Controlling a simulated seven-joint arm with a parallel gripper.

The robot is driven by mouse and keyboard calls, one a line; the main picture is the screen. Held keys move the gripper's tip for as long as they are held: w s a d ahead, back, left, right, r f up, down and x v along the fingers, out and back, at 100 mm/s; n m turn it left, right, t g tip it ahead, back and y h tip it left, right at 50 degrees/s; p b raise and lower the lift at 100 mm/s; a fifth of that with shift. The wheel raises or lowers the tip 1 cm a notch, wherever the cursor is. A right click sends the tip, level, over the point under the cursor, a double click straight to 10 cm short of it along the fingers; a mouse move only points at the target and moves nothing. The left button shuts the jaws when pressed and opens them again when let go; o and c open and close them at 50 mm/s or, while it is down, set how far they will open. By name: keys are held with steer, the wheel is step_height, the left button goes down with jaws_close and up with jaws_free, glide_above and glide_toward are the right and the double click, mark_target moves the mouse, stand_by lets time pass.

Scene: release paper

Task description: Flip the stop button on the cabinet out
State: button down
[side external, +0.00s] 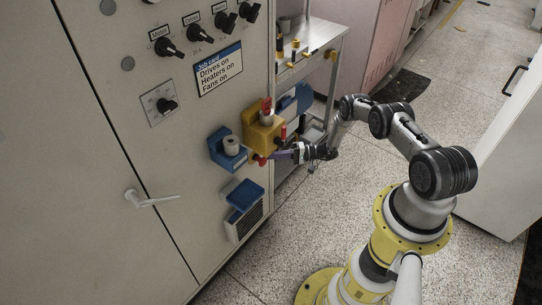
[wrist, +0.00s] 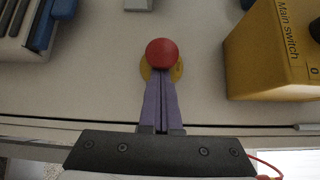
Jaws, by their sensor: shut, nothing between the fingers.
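The stop button is a red round knob on a yellow round base, low on the cabinet front (side external: 85,150). In the wrist view the red stop button (wrist: 162,52) is straight ahead of my gripper (wrist: 162,85), and its yellow base shows on both sides of the purple fingers. The fingers are together, with nothing held between them. Their tips are at the lower edge of the red knob; I cannot tell whether they touch it. In the side view the stop button (side external: 260,160) is just left of my gripper (side external: 270,157), below the yellow main switch box.
The yellow main switch box (wrist: 275,50) juts out to the right of the button in the wrist view. A blue holder with a paper roll (side external: 228,150) and a vent with a blue cover (side external: 243,195) are close by. A metal trolley (side external: 318,40) stands behind.

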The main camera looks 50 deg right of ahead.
steer(key=v, duration=1)
step_height(320, 180, up, 18)
steer(key=w+n+g, duration=0.2)
steer(key=n+g, duration=0.2)
steer(key=g, duration=0.4)
steer(key=s+a+r+n+g+h, duration=0.1)
steer(key=s+a+r+g+h, duration=0.1)
steer(key=a+r, duration=0.45)
steer(key=s+a+r+n+g+h, duration=0.15)
steer(key=a+r, duration=0.25)
steer(key=r, duration=0.6)
steer(key=s+a+r+n+h, duration=0.2)
steer(key=s+a+r+h, duration=0.5)
steer(key=s+r, duration=0.4)
steer(key=s+a+t+h, duration=0.1)
steer(key=s+t, duration=0.1)
steer(key=s, duration=0.4)
steer(key=s+a+r+n+t+h, duration=0.1)
steer(key=s+t, duration=0.1)
steer(key=s, duration=0.5)
steer(key=shift+s+a+r, duration=0.15)
steer(key=shift+a+r, duration=0.1)
steer(key=shift+a, duration=0.1)
